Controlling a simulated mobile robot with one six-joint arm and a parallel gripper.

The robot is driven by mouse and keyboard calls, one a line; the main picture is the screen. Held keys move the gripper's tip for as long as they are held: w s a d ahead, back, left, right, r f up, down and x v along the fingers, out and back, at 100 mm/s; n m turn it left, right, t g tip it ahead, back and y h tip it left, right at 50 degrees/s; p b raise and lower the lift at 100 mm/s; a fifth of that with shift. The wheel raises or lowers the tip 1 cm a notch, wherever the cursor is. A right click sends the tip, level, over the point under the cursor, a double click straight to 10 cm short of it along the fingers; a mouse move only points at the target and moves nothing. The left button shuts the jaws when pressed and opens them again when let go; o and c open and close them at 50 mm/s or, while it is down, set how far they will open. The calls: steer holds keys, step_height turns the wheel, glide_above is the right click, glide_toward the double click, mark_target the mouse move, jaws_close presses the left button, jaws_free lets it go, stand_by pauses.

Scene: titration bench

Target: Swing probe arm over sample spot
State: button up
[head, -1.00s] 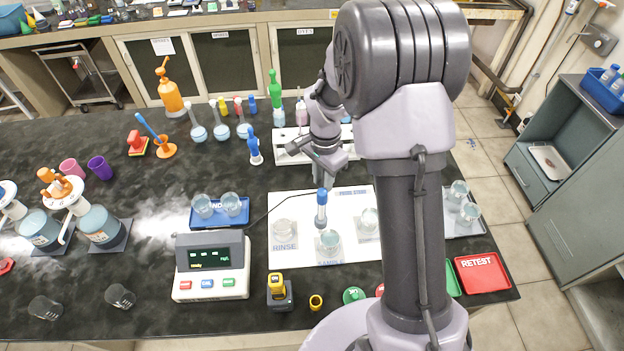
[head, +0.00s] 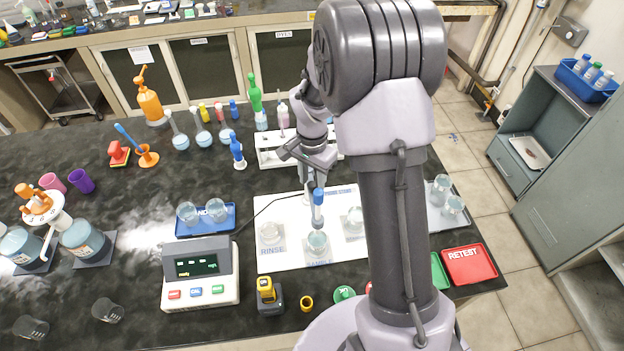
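The probe, with its blue cap (head: 318,196) and a pale lower body, hangs upright. Its lower end lines up in the picture with the rim of the sample beaker (head: 317,243) on the SAMPLE spot. I cannot tell whether its tip is inside the beaker. The probe arm itself is mostly hidden behind my gripper (head: 313,176). My gripper is just above the blue cap in the picture; its fingertips are small and partly hidden, so contact and opening are unclear. A black cable (head: 262,209) runs from the probe area to the meter (head: 201,274).
The white mat (head: 290,202) also holds a beaker (head: 270,232) at RINSE and another beaker (head: 353,220) at right. A blue tray (head: 181,225) with beakers lies left. A white rack (head: 265,155) stands behind. A red RETEST tray (head: 469,264) is at the right edge.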

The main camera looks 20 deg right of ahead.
mark_target(312, 184)
steer(key=shift+o, duration=0.3)
step_height(312, 184, up, 17)
steer(key=p, duration=0.3)
steer(key=shift+r, duration=0.2)
